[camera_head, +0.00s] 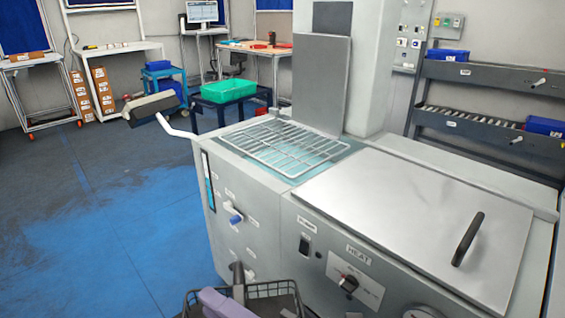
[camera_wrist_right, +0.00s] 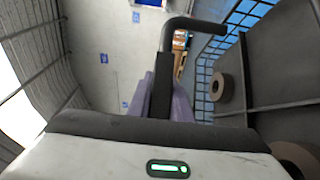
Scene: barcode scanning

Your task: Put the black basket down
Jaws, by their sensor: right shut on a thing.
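The black basket (camera_head: 270,301) is a wire-mesh basket at the bottom edge of the head view, cut off by the frame, in front of the grey machine. Its dark handle (camera_head: 238,275) rises from it. My right gripper (camera_head: 218,302), with purple fingers, is at the basket's left part. In the right wrist view my right gripper (camera_wrist_right: 168,98) is shut on the black basket's bent handle (camera_wrist_right: 193,24). Mesh (camera_wrist_right: 225,60) shows beyond it, with blue floor behind. The basket's underside is hidden, so I cannot tell whether it touches anything. My left gripper is not in view.
The grey machine (camera_head: 272,207) has a wire rack (camera_head: 288,146) over an open bath and a closed metal lid (camera_head: 415,215) with a black handle. Clear blue floor (camera_head: 110,220) lies to the left. A green crate (camera_head: 228,90) stands on a dark table behind.

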